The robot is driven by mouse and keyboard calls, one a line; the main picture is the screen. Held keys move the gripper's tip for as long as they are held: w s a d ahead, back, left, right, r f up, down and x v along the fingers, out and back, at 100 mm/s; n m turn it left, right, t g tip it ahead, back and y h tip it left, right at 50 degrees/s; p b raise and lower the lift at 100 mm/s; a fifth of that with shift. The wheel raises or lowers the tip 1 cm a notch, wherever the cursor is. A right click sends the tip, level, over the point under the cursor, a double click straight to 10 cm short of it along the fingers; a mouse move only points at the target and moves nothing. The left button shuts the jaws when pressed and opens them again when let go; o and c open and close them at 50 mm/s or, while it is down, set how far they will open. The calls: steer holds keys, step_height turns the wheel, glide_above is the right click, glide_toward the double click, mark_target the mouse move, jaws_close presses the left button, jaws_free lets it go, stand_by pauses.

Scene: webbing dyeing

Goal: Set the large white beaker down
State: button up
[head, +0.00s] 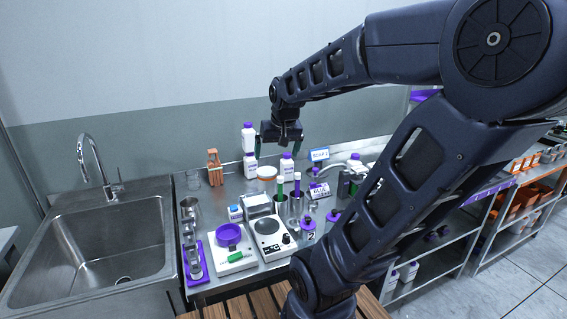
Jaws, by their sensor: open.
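My gripper (281,146) hangs over the back of the steel bench, pointing down. Its fingers are apart and I see nothing held between them. I cannot make out for certain a large white beaker; it may be hidden or too small to tell. White bottles with purple caps stand near the gripper: one (286,167) just below it, one (250,167) to its left, and another (248,137) higher up.
A steel sink (95,245) with a tall tap lies left. On the bench (217,198) are steel cups (189,207), a scale with a purple dish (228,236), a white hotplate (268,238) and steel containers (294,207) with green-and-purple sticks. My arm hides much of the right side.

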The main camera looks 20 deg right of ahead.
steer(key=s+a+n, duration=0.1)
steer(key=s+a, duration=0.1)
steer(key=s, duration=0.7)
steer(key=shift+s+r, duration=0.2)
steer(key=shift+r, duration=0.15)
stand_by(0.7)
